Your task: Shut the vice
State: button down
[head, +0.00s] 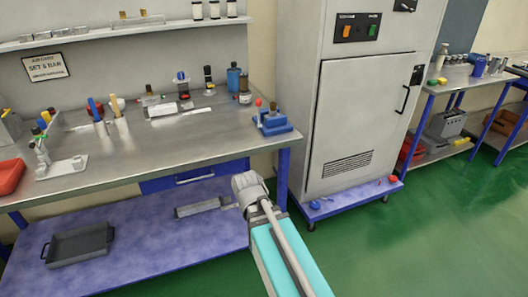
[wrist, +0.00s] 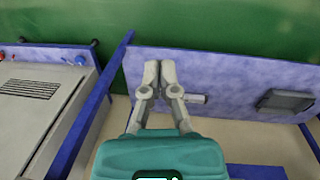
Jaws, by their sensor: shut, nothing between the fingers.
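A small blue device with a red-knobbed lever, which looks like the vice (head: 274,124), stands at the right front corner of the steel workbench (head: 190,140). It is too small to tell how far its jaws are apart. It does not show in the wrist view. My gripper (wrist: 160,72) is shut and empty, with its fingertips close together over the blue lower shelf in the wrist view. In the head view my arm reaches up from the bottom, and its end is below and left of the blue device, apart from it. The fingers are not clear there.
A grey cabinet (head: 355,125) stands close right of the bench on a blue base. The lower shelf (head: 150,245) holds a dark tray (head: 80,245) and a grey object (head: 203,207). Bottles and tools crowd the benchtop's back. Green floor (head: 440,240) is open at right.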

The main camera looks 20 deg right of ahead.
jog(key=shift+s+a+m+y, duration=0.6)
jog(key=shift+s+a, duration=0.15)
jog(key=shift+a, duration=0.1)
jog(key=shift+d, duration=0.15)
